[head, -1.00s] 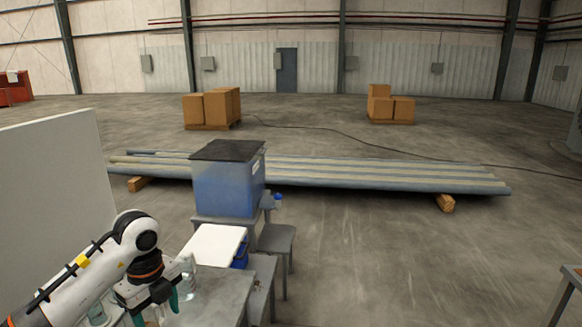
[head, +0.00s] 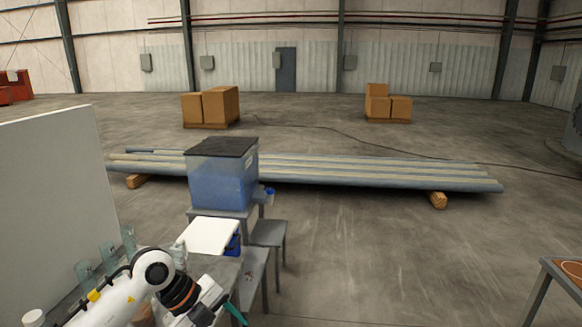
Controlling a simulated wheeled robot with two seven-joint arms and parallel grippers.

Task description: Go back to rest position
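My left arm comes in from the lower left in the head view. My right gripper is not in view.
Several glass jars (head: 108,252) stand near the white panel (head: 45,200), close to my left arm. A white-lidded blue box (head: 208,236) and a blue tank (head: 222,185) stand beyond. Another table (head: 560,268) is at the right.

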